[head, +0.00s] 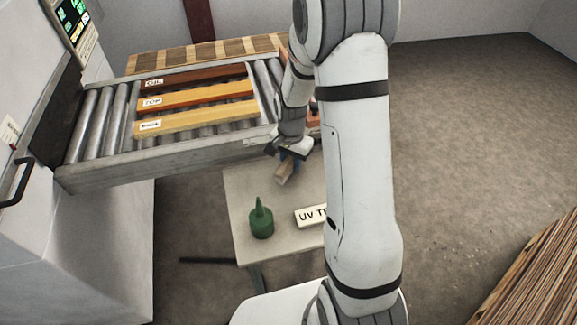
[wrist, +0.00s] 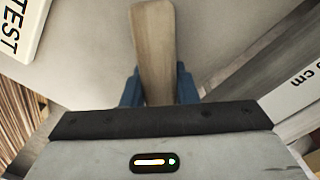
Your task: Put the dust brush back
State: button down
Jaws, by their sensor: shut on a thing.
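The dust brush shows as a pale wooden piece (head: 285,172) under my gripper in the head view. In the wrist view its wooden handle (wrist: 155,45) points up the picture between two blue fingers. My gripper (wrist: 158,90) is shut on it. It also shows in the head view (head: 292,157), over the back part of a small light table (head: 245,190). The bristles cannot be made out. I cannot tell whether the brush touches the table top.
A green bottle (head: 261,219) and a white "UV TEST" block (head: 311,215) stand on the table; my arm hides part of the block. The roller conveyor (head: 100,172) behind carries labelled boards (head: 195,120). A white piece marked "cm" (wrist: 298,85) lies right in the wrist view.

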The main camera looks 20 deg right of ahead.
jog(key=shift+f, duration=1.1)
jog(key=shift+f, duration=0.1)
jog(key=shift+f, duration=0.2)
jog(key=c, duration=1.1)
grip_release()
jog(key=shift+r, duration=0.15)
jog(key=shift+c, duration=0.2)
